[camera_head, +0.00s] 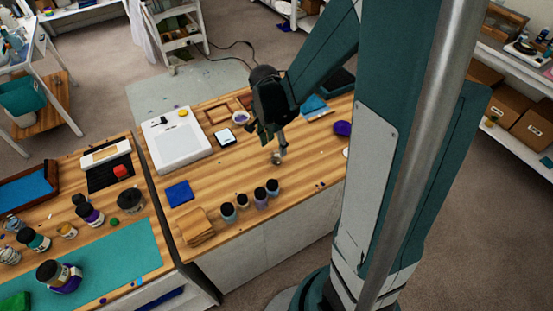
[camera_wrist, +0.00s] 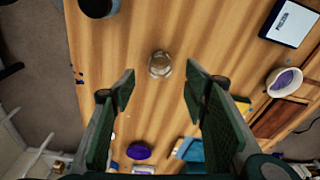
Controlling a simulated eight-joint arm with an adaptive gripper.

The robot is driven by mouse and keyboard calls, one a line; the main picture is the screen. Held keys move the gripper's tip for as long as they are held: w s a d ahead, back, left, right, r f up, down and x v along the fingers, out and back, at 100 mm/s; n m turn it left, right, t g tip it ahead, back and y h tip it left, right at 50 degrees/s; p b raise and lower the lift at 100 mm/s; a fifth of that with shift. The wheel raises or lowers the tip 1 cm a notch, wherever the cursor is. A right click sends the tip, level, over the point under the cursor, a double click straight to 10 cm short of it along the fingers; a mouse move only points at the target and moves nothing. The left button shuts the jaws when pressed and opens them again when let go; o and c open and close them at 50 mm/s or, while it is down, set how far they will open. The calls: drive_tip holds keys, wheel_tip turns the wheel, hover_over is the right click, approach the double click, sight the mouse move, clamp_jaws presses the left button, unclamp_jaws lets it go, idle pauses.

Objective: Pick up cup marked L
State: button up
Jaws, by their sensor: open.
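A small clear cup (camera_wrist: 160,65) stands on the wooden bench in the wrist view, a little beyond and between my fingertips. No letter L can be read on it. In the head view a small pale cup (camera_head: 277,158) stands just below my gripper (camera_head: 273,138). My gripper (camera_wrist: 160,90) is open, its two fingers spread wide with nothing between them. It is above the bench, and the fingers look apart from the cup.
Several dark-lidded jars (camera_head: 258,197) stand along the bench's front edge. A small scale (camera_head: 225,137), a bowl with purple contents (camera_wrist: 285,82), a wooden frame (camera_wrist: 277,119) and a purple item (camera_wrist: 139,152) surround the cup at some distance. The wood right around it is clear.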

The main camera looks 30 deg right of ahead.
sight(276, 154)
drive_tip(key=shift+f, duration=0.7)
drive_tip(key=shift+d, duration=0.1)
drive_tip(key=shift+w+d+f+b, duration=0.1)
drive_tip(key=shift+d+f+b, duration=0.1)
drive_tip(key=shift+f, duration=1.1)
drive_tip(key=shift+d+f+b, duration=0.1)
drive_tip(key=shift+f+b, duration=0.05)
drive_tip(key=shift+f, duration=1.1)
drive_tip(key=c, duration=0.8)
